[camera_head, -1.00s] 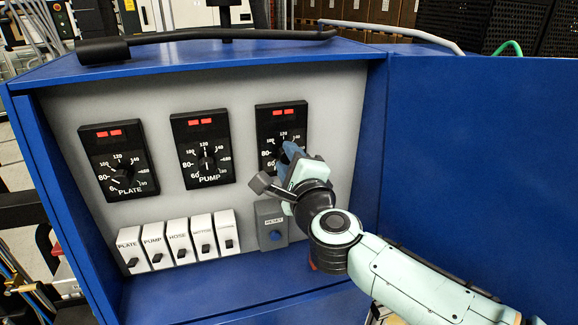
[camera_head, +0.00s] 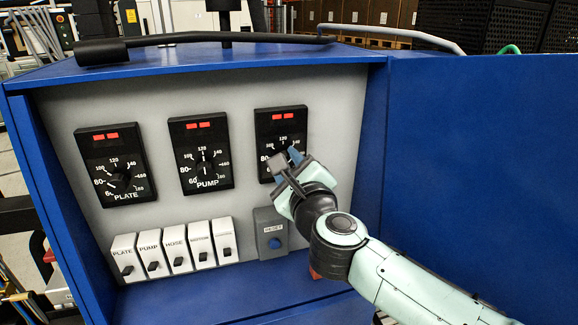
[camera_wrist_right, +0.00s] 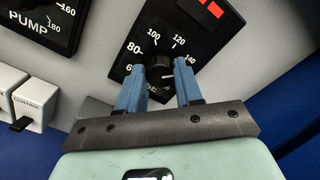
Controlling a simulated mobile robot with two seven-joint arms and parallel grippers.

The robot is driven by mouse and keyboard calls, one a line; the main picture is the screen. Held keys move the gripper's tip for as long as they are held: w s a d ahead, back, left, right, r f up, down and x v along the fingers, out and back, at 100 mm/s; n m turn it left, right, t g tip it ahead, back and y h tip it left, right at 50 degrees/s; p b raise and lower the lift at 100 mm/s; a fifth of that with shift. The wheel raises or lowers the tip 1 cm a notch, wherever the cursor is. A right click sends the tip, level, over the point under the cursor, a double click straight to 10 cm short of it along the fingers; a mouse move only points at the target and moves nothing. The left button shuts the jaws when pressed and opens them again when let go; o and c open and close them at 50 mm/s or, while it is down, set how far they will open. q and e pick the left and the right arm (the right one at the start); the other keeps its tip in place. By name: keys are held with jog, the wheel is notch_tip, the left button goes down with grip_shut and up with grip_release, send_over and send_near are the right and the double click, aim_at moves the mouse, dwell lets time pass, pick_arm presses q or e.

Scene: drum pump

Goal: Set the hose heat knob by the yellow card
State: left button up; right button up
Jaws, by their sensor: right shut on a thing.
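The hose heat knob (camera_wrist_right: 159,72) is black and sits on the rightmost black dial panel (camera_head: 281,132), which has two red lights above its number scale. In the head view the gripper (camera_head: 287,160) hides the knob and the lower part of the panel. No yellow card is in view. My left gripper is not in view.
The plate dial (camera_head: 116,165) and pump dial (camera_head: 201,153) are to the left on the grey face. Several white switches (camera_head: 174,248) and a grey reset box (camera_head: 271,231) are below. A blue side panel (camera_head: 480,180) stands at the right.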

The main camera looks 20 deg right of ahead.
jog(key=o, duration=1)
jog(key=shift+o, duration=0.2)
jog(key=s, duration=1.3)
jog(key=shift+s+d, duration=0.2)
